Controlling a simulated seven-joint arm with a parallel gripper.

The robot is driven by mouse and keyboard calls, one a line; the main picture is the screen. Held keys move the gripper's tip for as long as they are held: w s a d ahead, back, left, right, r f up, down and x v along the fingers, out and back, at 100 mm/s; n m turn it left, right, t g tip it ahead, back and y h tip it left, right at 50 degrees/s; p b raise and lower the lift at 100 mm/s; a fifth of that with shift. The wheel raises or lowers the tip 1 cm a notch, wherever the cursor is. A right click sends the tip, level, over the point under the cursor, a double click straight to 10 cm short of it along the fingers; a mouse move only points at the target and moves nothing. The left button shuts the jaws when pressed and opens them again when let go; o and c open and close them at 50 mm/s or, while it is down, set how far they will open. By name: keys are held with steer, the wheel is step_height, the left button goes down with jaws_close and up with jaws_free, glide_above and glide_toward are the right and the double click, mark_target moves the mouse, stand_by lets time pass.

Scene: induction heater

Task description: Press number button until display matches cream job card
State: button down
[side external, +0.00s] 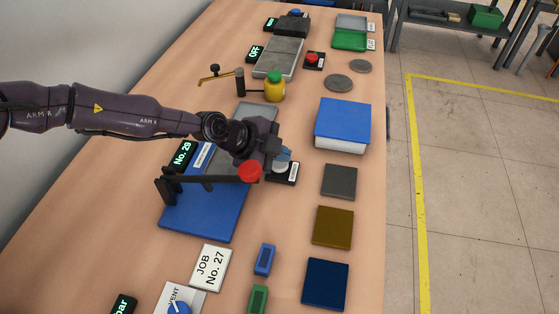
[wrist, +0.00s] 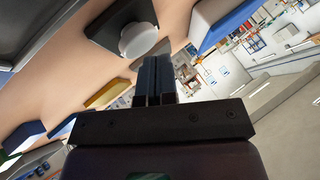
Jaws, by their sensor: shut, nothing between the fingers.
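The cream job card (side external: 211,268) lies on the table and reads "JOB No. 27". The small dark display (side external: 182,154) with green digits reads "No. 29". A pale round button on a black base (side external: 291,176) with a white label is right of the blue machine. In the wrist view the pale button (wrist: 138,40) shows just beyond my fingertips. My gripper (side external: 284,155) is shut and empty, over or beside the button in the side view and partly hiding it. I cannot tell whether the fingertips touch it.
A dark lever with a red knob (side external: 250,172) reaches across the blue machine (side external: 200,220), close under my gripper. A blue-topped block (side external: 343,122) and a grey square plate (side external: 339,181) lie to the right. A yellow pot (side external: 275,88) stands behind.

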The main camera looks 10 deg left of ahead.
mark_target(279, 165)
steer(key=shift+f, duration=0.55)
stand_by(0.9)
steer(key=shift+r, duration=0.95)
steer(key=shift+r, duration=2.5)
